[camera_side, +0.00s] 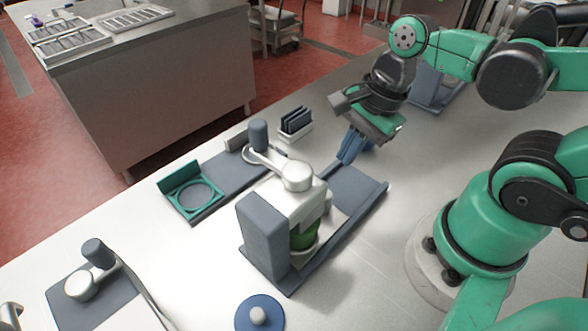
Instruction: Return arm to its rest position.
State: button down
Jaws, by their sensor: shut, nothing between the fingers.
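My gripper (346,158) points down and to the left, with its blue fingers together and nothing held. It is above the right part of the blue-grey base of the mixing kettle station. The mixing kettle (297,188), white-topped with a blue-grey column and a green lower part, stands just left of and in front of my gripper. I cannot tell how large the gap between them is. My green and black arm reaches in from the right.
A teal ring holder (194,194) sits left of the kettle. A small rack of dark plates (296,122) stands behind it. A blue lid with a white knob (258,314) lies in front. Another device (84,281) is at front left. The white table between the kettle and my base is clear.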

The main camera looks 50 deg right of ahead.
jog(key=w+d+r+n+t+h, duration=0.1)
jog(key=w+r+n+t, duration=0.1)
jog(key=n, duration=0.7)
jog(key=w+r+n+t, duration=0.2)
jog(key=w+n, duration=0.2)
jog(key=n, duration=0.5)
jog(key=shift+d+n+t+h, duration=0.4)
